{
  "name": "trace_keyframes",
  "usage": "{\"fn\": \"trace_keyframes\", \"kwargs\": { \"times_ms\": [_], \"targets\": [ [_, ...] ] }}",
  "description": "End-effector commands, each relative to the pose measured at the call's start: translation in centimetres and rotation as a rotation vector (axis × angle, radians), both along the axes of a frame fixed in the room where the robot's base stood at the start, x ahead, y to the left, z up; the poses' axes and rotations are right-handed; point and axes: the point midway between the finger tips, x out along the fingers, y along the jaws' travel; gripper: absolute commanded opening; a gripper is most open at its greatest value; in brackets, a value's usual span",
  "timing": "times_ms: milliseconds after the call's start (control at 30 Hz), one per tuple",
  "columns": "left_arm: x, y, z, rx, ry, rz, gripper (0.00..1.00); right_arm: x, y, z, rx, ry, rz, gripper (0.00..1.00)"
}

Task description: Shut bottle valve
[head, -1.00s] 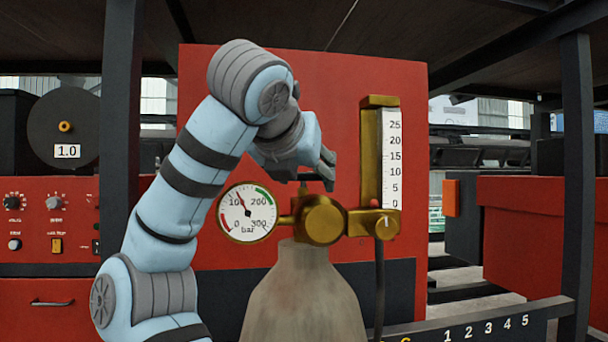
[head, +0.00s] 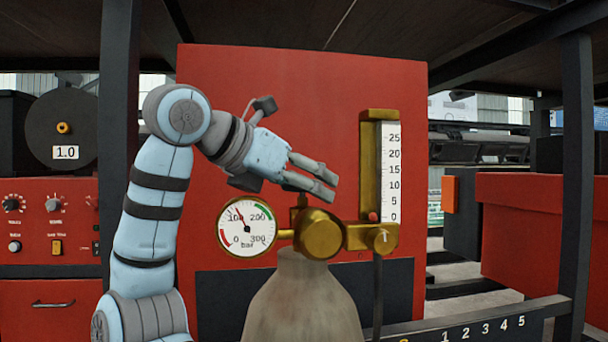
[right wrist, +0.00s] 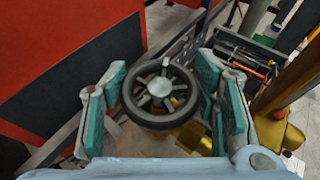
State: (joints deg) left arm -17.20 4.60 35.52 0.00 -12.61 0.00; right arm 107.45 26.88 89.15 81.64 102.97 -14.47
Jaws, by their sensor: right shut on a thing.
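The gas bottle (head: 303,305) stands upright in the middle of the head view, with a brass valve body (head: 318,234) on top. Its dark spoked handwheel (right wrist: 159,95) shows in the right wrist view. The handwheel is mostly hidden behind the fingers in the head view. My right gripper (head: 326,188) reaches in over the valve, tilted and pointing right. In the right wrist view, its teal-padded fingers (right wrist: 160,100) flank the handwheel on both sides, shut on it. My left gripper is not in view.
A round gauge (head: 247,228) left of the valve reads near 100 bar. A flow scale (head: 391,170) with a red float near 0 and a brass knob (head: 382,240) stands on the right. A hose hangs below it. A red panel (head: 240,75) stands behind.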

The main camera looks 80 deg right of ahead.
Motion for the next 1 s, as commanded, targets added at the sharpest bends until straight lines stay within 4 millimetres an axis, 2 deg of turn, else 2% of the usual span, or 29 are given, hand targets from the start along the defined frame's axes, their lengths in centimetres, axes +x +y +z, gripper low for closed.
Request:
{"fn": "trace_keyframes", "kwargs": {
  "times_ms": [33,200,500,1000],
  "targets": [
    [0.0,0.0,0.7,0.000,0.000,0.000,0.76,0.0,0.0,0.3,0.004,0.005,-0.043,0.27],
    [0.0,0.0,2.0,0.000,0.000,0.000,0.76,0.0,0.0,0.4,0.002,0.005,-0.190,0.27],
    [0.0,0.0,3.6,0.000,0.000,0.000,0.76,-0.1,0.1,0.3,0.000,0.002,-0.376,0.27],
    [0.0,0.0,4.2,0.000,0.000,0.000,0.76,-0.2,0.1,0.1,-0.001,0.002,-0.455,0.27]
  ]
}}
